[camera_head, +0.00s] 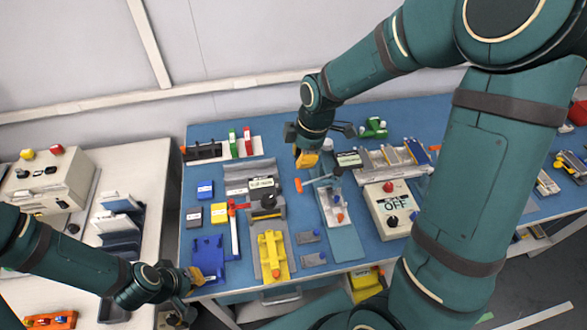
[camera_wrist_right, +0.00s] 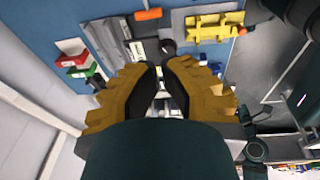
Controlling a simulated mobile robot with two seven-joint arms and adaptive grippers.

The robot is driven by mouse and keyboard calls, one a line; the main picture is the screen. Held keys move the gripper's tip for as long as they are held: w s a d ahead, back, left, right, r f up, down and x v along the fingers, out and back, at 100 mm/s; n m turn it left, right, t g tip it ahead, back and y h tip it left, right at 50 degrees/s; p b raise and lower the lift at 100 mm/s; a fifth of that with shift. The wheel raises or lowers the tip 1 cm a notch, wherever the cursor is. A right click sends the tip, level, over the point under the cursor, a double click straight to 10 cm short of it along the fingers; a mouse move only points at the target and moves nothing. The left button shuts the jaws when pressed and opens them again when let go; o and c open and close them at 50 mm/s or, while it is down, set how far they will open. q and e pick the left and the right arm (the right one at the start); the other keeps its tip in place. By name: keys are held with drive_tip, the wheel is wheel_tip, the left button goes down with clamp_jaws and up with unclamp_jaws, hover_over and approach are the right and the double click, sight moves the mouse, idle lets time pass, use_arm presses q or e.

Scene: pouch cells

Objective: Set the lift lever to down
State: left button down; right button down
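A lever with an orange end (camera_head: 298,185) and a pale arm sticks out left from the fixture in the middle of the blue table. A red-handled lever (camera_head: 234,208) stands further left. I cannot tell from labels which is the lift lever. My right gripper (camera_head: 306,158) hangs above and behind the orange-ended lever, apart from it. In the right wrist view its yellow fingers (camera_wrist_right: 164,70) have a gap between them, with nothing held. An orange cylinder (camera_wrist_right: 148,15) shows beyond the fingertips there. My left gripper (camera_head: 205,276) is by the table's front left corner; its opening is unclear.
A yellow fixture (camera_head: 272,252), a dark round knob (camera_head: 268,201) and a blue tray (camera_head: 207,260) crowd the left half of the blue table. A control box with an OFF label (camera_head: 392,208) stands right. Another control box (camera_head: 45,183) is on the pale left table.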

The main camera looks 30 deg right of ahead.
sight(300, 188)
use_arm(q)
drive_tip(key=shift+f+b, duration=0.35)
drive_tip(key=shift+f, duration=0.05)
use_arm(e)
drive_tip(key=f, duration=0.4)
drive_tip(key=w+f, duration=0.1)
drive_tip(key=f, duration=0.6)
drive_tip(key=shift+w+a+f, duration=0.15)
drive_tip(key=shift+a+f, duration=0.05)
drive_tip(key=shift+f, duration=0.1)
drive_tip(key=shift+w+d+f, duration=0.1)
drive_tip(key=shift+d+f, duration=0.1)
drive_tip(key=shift+f, duration=0.35)
use_arm(q)
wheel_tip(300, 188, down, 2)
drive_tip(key=shift+b, duration=0.9)
use_arm(e)
drive_tip(key=shift+d+f, duration=0.15)
drive_tip(key=shift+f, duration=0.55)
use_arm(q)
drive_tip(key=shift+r, duration=0.15)
use_arm(e)
drive_tip(key=shift+r, duration=0.1)
